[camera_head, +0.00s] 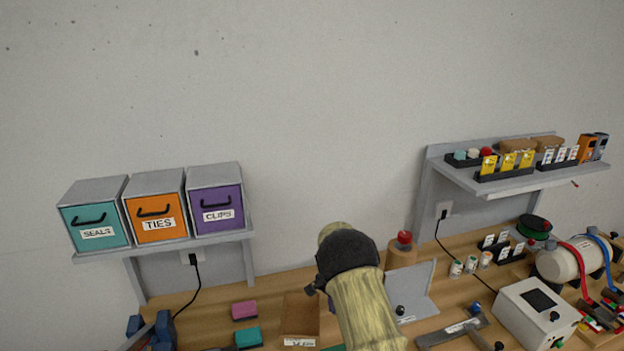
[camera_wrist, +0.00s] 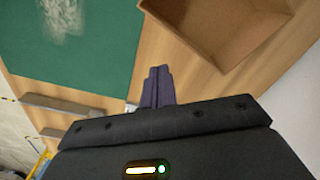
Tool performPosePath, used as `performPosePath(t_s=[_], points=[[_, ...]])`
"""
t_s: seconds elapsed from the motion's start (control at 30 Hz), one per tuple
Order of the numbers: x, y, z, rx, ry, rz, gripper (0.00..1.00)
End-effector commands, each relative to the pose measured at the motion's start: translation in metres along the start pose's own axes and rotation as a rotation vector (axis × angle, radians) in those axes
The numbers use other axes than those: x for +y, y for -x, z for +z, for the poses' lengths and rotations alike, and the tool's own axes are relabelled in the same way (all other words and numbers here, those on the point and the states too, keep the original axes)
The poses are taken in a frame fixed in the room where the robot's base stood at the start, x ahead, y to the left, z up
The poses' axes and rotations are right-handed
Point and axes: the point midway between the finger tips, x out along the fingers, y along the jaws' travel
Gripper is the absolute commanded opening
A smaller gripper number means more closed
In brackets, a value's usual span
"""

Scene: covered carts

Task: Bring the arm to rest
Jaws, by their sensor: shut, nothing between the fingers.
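My arm (camera_head: 360,290) shows in the head view as a pale yellow link with a dark joint, rising over the middle of the wooden workbench (camera_head: 270,284). My gripper is hidden behind it there. In the wrist view my gripper (camera_wrist: 157,72) has its dark fingers together and nothing between them. It is over the bench, between a green mat (camera_wrist: 85,45) and an open brown box (camera_wrist: 225,35). I cannot tell its height above the bench.
A left shelf (camera_head: 170,247) holds three drawers marked SEALS, TIES and CLIPS. A right shelf (camera_head: 500,185) carries small boxes. A white device (camera_head: 535,312), a grey angled plate (camera_head: 412,285) and a tank (camera_head: 560,262) stand to the right. The wall above is bare.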

Motion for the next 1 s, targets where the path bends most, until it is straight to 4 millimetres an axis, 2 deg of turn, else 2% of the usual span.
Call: performPosePath(t_s=[0.17,0.37,0.7,1.0], points=[[0.029,0.037,0.003,0.013,0.059,-0.026,0.00],[0.073,0.082,0.023,0.037,0.179,-0.055,0.00],[0.153,0.137,0.082,0.101,0.433,-0.091,0.00],[0.228,0.160,0.147,0.183,0.679,-0.096,0.00]])
